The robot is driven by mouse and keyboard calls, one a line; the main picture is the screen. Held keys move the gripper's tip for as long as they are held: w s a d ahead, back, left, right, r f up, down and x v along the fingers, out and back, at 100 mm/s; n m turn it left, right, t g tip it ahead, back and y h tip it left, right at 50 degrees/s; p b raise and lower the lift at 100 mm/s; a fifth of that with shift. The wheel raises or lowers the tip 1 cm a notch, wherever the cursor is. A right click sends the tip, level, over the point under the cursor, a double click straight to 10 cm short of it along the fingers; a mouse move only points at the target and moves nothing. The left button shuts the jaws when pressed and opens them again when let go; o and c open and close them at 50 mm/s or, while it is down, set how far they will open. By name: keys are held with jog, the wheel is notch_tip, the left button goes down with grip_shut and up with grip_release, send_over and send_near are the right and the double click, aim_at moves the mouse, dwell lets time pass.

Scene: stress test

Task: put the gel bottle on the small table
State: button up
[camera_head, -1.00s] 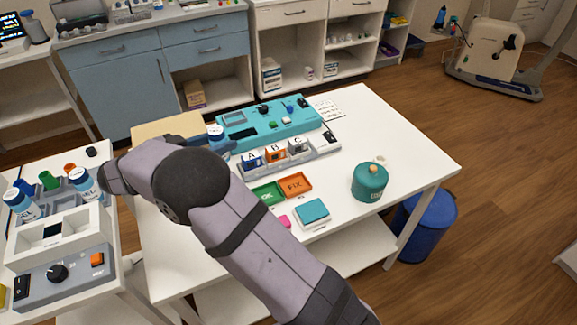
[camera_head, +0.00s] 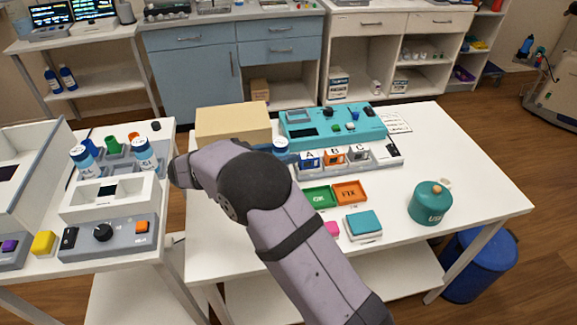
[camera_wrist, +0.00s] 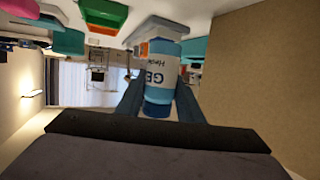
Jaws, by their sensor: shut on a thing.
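The gel bottle (camera_wrist: 158,72), white with a blue cap and a "GEL" label, is between the two blue fingers of my gripper (camera_wrist: 157,98) in the wrist view. The gripper is shut on it. In the head view only the bottle's upper part (camera_head: 281,146) shows behind my arm, near the teal device; my arm hides most of the gripper. I cannot tell how far the bottle is above the surface. Two white tables show: a central one (camera_head: 470,195) and a left one (camera_head: 150,255). Two similar bottles (camera_head: 84,160) (camera_head: 145,154) stand on the left table.
The central table holds a cardboard-coloured box (camera_head: 232,121), a teal device (camera_head: 333,125), an A-B-C block row (camera_head: 335,157), green and orange trays (camera_head: 350,192) and a teal canister (camera_head: 430,204). Its right front is fairly clear. A gap separates the tables.

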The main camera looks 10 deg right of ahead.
jog(key=shift+f, duration=0.55)
jog(key=shift+f, duration=0.15)
jog(key=shift+f, duration=1.75)
jog(key=shift+f, duration=0.15)
jog(key=o, duration=1.1)
